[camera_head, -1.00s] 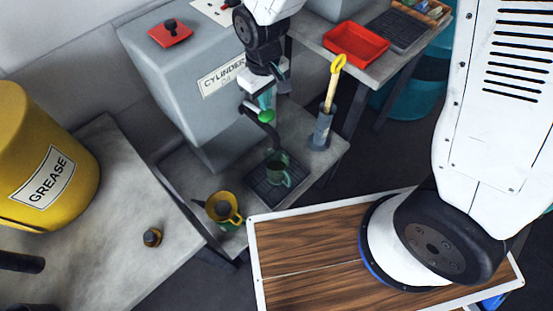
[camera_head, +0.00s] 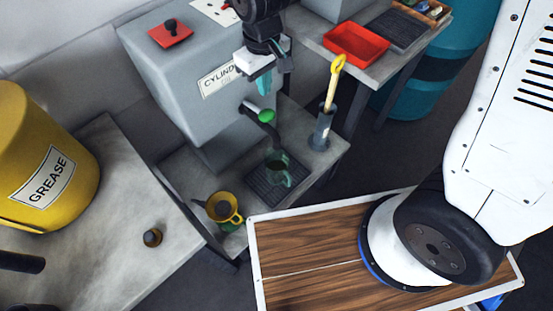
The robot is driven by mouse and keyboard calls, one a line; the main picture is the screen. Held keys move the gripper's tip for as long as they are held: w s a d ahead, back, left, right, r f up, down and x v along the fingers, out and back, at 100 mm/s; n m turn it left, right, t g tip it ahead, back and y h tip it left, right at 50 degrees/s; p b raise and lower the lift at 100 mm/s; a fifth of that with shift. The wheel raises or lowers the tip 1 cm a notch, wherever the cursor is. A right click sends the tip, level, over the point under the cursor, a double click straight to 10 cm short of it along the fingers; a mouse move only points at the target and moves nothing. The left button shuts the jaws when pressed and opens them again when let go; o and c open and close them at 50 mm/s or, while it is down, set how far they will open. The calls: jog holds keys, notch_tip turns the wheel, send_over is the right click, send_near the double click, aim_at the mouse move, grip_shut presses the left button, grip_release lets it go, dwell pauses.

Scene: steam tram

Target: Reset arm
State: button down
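My gripper (camera_head: 265,82) hangs in front of the grey oil tank with the "CYLINDER" label (camera_head: 222,78), above the tank's spout with its green knob (camera_head: 266,116). It appears apart from the knob. Its teal fingers point down, and I cannot tell whether they are open or shut. My white arm base (camera_head: 435,245) stands on the wooden-topped platform at the lower right. A green jug (camera_head: 278,170) stands on the dark drip grate under the spout.
A yellow grease drum (camera_head: 38,165) stands at left. A red tray (camera_head: 356,44) lies on the back table, with teal barrels (camera_head: 410,95) behind.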

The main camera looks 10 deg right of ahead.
jog(key=shift+r, duration=0.45)
jog(key=s+d+r+m+t, duration=0.1)
jog(key=s+d+r+m, duration=0.5)
jog(key=s+d+r, duration=1.1)
jog(key=s+d, duration=0.2)
jog(key=d, duration=0.1)
jog(key=shift+s+d+r+m, duration=0.2)
jog(key=shift+s+d+m, duration=0.05)
jog(key=shift+d+m, duration=0.15)
